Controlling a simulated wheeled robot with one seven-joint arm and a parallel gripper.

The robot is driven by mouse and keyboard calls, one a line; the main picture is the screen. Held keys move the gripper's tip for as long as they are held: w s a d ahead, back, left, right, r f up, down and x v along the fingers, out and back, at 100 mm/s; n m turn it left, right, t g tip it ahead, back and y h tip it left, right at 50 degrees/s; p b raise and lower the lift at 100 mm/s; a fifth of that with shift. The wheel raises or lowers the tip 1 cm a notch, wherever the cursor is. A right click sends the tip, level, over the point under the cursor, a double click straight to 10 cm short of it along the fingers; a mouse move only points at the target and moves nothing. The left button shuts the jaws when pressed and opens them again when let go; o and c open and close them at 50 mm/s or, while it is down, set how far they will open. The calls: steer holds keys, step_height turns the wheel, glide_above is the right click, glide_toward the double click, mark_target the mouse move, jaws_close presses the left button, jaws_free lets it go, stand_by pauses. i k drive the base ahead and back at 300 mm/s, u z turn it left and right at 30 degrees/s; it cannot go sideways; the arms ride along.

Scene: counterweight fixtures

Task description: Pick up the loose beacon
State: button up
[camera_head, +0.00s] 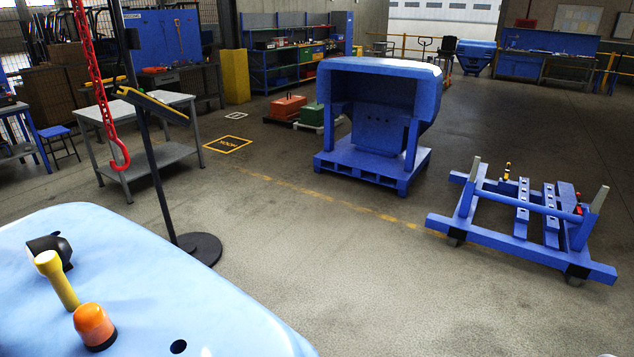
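An orange beacon (93,323) with a dark base stands on a light-blue rounded surface (180,275) at the lower left. It looks upright or nearly so; I cannot tell whether it is fixed. A yellow rod with a knobbed top (57,280) is right behind it, leaning, and its lower end is partly hidden by the beacon. My gripper is not in view.
A black rounded part (50,249) and a dark hole (178,346) are on the light-blue surface. A black stand (164,180) and a red chain hook (121,157) are behind it. A blue counterweight (372,110) and a blue wheeled frame (520,230) stand beyond open floor.

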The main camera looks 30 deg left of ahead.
mark_target(92, 323)
steer(key=i, duration=1.55)
steer(key=u, duration=5.65)
steer(key=i, duration=0.5)
